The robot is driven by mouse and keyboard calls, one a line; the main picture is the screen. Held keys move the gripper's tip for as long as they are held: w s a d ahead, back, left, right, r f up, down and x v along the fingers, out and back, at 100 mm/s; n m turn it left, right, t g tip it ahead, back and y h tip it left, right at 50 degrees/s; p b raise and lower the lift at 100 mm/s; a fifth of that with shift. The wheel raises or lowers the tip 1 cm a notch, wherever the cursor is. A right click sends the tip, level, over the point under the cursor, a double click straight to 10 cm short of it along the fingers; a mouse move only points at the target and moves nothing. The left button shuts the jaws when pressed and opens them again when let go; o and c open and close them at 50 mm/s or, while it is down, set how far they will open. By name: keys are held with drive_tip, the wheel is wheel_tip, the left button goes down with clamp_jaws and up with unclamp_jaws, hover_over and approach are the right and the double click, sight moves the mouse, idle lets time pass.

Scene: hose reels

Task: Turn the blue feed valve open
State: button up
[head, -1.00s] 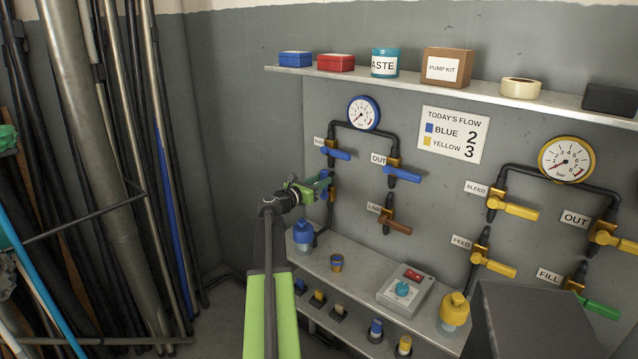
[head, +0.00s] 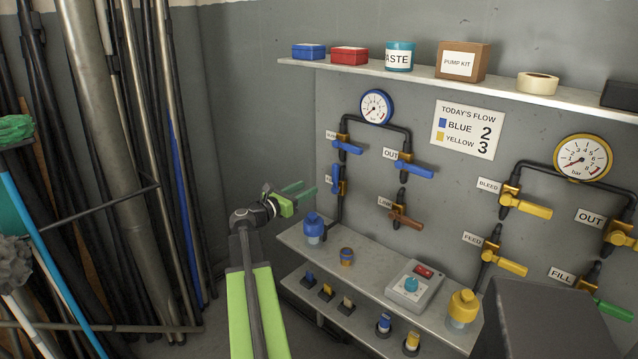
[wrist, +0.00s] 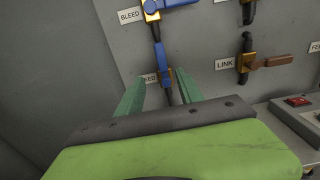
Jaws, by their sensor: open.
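The blue feed valve (head: 336,180) is on the left pipe of the wall panel, below the blue bleed valve (head: 347,147). Its blue handle stands upright, in line with the pipe. In the wrist view, the feed valve's blue handle (wrist: 160,56) points up along the pipe beside a partly covered label. My gripper (head: 301,190) is open and empty, a little left of the feed valve and apart from it in the head view. In the wrist view, the green fingers of my gripper (wrist: 158,85) lie on either side of the valve's lower part.
The blue out valve (head: 410,169) and brown link valve (head: 405,217) are to the right. Below, a bench (head: 300,240) carries a blue-capped bottle (head: 314,230) and a grey control box (head: 414,286). Pipes and poles (head: 120,150) stand at the left.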

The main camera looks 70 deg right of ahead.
drive_tip(key=v, duration=0.3)
drive_tip(key=shift+w+a, duration=0.1)
drive_tip(key=shift+a, duration=0.1)
